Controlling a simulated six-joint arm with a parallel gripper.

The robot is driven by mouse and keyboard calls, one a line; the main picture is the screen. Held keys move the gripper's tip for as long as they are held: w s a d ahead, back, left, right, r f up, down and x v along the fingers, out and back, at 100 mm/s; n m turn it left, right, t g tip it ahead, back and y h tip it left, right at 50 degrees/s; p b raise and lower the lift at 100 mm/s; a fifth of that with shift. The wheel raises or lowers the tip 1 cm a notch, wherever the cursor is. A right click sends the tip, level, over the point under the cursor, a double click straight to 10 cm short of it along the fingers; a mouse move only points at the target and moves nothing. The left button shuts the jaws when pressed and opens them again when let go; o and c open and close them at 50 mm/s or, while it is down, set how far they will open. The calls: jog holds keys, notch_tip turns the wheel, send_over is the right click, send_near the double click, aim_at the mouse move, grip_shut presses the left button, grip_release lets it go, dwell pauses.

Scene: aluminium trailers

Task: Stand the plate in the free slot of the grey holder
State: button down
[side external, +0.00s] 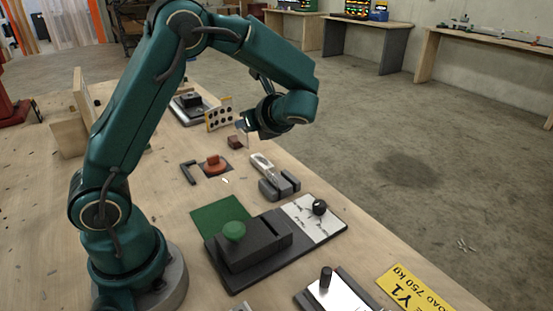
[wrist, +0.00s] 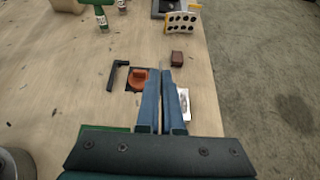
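My gripper (side external: 243,126) hangs in the air over the far part of the table. In the wrist view its two blue fingers (wrist: 161,74) are close together, with a narrow gap between them. A thin pale plate (side external: 244,139) shows below the fingertips in the side view, seemingly held upright between them. In the wrist view it is nearly edge-on and hard to make out. The dark grey holder (side external: 279,187), with upright blocks and a gap, stands on the table nearer the camera, below and right of my gripper. My fingers mostly hide it in the wrist view.
An orange-red knob (side external: 213,162), a black L-shaped bar (side external: 188,173) and a brown block (side external: 235,142) are near. A perforated plate (side external: 219,115) stands behind.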

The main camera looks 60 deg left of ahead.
jog(key=shift+w+d+f, duration=1.15)
jog(key=shift+d+f, duration=0.1)
jog(key=shift+f, duration=0.45)
jog(key=shift+w+d+f, duration=1.15)
jog(key=shift+d+f, duration=0.15)
jog(key=shift+f, duration=0.45)
jog(key=shift+w+d+f, duration=1.15)
jog(key=shift+d+f, duration=0.1)
jog(key=shift+f, duration=0.45)
jog(key=c, duration=1.5)
grip_release()
jog(key=shift+f, duration=0.1)
jog(key=o, duration=0.4)
jog(key=shift+o, duration=0.2)
